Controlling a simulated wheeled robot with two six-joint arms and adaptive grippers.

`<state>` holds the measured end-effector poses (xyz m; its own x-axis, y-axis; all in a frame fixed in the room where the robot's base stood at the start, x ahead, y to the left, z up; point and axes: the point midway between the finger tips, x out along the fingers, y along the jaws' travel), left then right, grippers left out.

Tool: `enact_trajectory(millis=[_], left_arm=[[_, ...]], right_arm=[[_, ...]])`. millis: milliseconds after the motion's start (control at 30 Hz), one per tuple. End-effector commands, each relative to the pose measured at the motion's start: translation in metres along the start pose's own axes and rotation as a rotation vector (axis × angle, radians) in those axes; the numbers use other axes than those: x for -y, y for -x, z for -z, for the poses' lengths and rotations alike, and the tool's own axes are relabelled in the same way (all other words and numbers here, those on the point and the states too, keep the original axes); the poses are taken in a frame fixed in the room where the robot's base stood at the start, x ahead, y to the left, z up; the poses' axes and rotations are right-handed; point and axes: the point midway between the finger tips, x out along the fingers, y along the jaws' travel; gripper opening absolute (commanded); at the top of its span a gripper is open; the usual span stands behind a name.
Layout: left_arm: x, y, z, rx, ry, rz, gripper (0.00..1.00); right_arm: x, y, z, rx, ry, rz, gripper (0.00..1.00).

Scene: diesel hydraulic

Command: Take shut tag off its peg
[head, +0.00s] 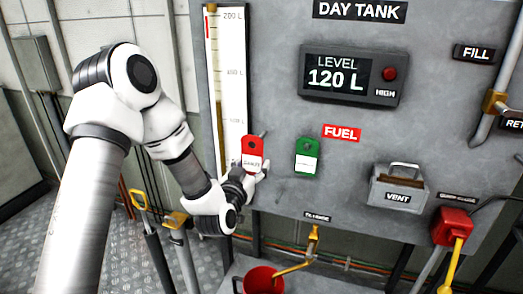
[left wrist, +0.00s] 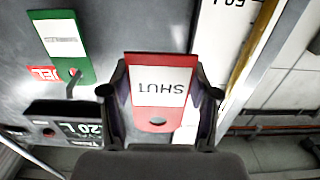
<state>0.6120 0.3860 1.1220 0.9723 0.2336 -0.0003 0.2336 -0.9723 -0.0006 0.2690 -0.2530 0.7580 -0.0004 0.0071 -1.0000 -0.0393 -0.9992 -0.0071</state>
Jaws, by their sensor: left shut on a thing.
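The red shut tag (head: 251,146) has a white label reading SHUT, which appears upside down in the left wrist view (left wrist: 158,87). My left gripper (head: 252,172) is shut on the tag, with one finger on each side of it in the left wrist view (left wrist: 162,100). The tag's round hole shows dark in the left wrist view, and no peg is seen through it. A small peg (head: 263,134) shows just right of the tag's top in the head view. My right gripper is not in view.
A green tag (head: 307,157) hangs on its own peg to the right, below the FUEL label (head: 342,132). The sight gauge (head: 229,75) stands close on the left. A VENT box (head: 398,187) juts from the panel. A red bucket (head: 264,280) is below.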

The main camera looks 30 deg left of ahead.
Motion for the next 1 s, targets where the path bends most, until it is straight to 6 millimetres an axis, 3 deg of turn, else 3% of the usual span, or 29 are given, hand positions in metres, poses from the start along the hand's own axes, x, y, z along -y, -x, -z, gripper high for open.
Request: enact_trajectory(millis=[433,733,767,800,833,1000], left_arm=[[0.000,0.042,-0.001,0.001,0.002,0.000,0.33],[0.000,0.047,0.000,0.000,0.001,0.000,0.33],[0.000,0.047,0.000,0.000,0.001,0.000,0.50],[0.000,0.046,0.000,0.000,0.001,0.000,0.35],[0.000,0.046,0.000,0.000,0.001,0.000,0.33],[0.000,0.046,0.000,0.000,0.001,0.000,0.33]], right_arm=[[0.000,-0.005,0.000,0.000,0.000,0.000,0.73],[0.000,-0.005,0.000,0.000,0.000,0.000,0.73],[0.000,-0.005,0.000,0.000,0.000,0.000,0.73],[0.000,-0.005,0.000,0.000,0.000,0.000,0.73],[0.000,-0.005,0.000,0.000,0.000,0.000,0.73],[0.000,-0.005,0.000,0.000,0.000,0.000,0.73]])
